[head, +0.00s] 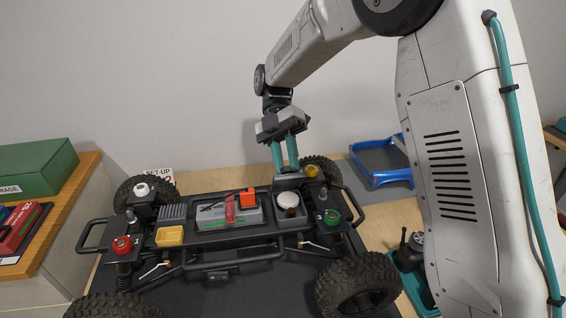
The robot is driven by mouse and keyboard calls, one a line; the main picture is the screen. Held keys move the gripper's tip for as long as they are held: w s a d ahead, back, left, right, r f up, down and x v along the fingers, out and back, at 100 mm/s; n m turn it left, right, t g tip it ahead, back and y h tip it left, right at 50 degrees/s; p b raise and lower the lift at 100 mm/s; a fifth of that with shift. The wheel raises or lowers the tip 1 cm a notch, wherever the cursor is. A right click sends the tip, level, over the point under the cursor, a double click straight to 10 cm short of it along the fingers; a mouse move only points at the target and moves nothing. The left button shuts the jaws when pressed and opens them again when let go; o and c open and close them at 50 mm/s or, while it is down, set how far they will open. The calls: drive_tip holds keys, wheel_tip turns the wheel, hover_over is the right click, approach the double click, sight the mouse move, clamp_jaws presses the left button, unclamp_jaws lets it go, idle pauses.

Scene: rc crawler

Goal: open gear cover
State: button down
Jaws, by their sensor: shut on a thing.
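The RC crawler (205,258) stands on a dark mat, its black chassis facing me. My gripper (286,168) points down at the chassis's far side, right of the middle. Its two teal fingers are shut on a small grey part (288,182), which looks like the gear cover. The fingers partly hide this part, and I cannot tell whether it is tilted or lifted. A round white-topped part (289,201) sits just in front of it.
A grey battery (213,213) with a red strap and an orange block lies mid-chassis. Coloured caps stand at the corners. A green box (40,168) sits on the left cabinet. My arm fills the right side.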

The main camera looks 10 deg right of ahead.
drive_tip(key=shift+w+a+g, duration=0.35)
drive_tip(key=shift+w+g, duration=0.15)
drive_tip(key=shift+g, duration=0.2)
drive_tip(key=c, duration=1.2)
unclamp_jaws()
drive_tip(key=shift+o, duration=0.2)
